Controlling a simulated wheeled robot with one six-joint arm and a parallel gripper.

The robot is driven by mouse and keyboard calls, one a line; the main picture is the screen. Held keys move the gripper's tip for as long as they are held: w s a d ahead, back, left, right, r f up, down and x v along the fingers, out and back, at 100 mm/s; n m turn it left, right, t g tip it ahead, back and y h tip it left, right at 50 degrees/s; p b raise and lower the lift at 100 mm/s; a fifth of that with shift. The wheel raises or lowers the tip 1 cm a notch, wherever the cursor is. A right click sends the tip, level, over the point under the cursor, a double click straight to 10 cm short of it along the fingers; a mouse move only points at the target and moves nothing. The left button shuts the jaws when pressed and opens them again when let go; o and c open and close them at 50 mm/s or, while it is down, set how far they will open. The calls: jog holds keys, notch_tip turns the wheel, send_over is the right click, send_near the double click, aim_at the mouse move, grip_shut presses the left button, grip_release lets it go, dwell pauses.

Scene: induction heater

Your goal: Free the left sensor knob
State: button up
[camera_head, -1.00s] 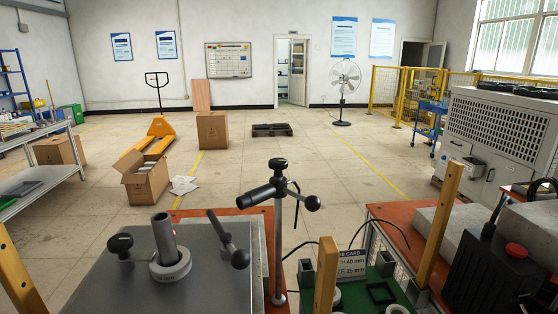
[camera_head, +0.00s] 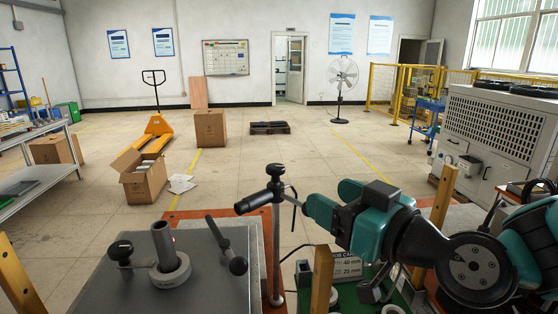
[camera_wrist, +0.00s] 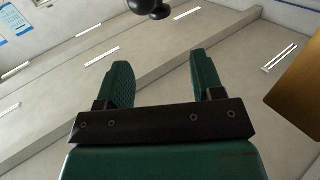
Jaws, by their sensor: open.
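A thin upright post (camera_head: 276,250) carries a black crossbar (camera_head: 256,202) with a black knob (camera_head: 275,169) on top. The post's right-hand knob is hidden behind my gripper (camera_head: 309,206) in the head view. My gripper reaches in from the right beside the post. In the wrist view its green fingers (camera_wrist: 160,72) are spread and empty. A round black knob (camera_wrist: 152,6) lies beyond the fingertips at the top edge, apart from them. I cannot tell which is the left sensor knob.
The shaft stands in a ring (camera_head: 170,273) on a grey heater top (camera_head: 105,292). Wooden uprights stand by the front (camera_head: 322,280) and right (camera_head: 444,195). A job card (camera_head: 347,268) sits below my arm. Open floor lies beyond the post.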

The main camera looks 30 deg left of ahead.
aim_at(282, 172)
jog(key=p+x, duration=0.5)
jog(key=x, duration=0.7)
jog(key=shift+a+p, duration=0.1)
jog(key=shift+p, duration=0.3)
jog(key=shift+w+a, duration=0.2)
jog(key=shift+a, duration=0.3)
jog(key=c, duration=0.9)
jog(key=shift+f, duration=0.15)
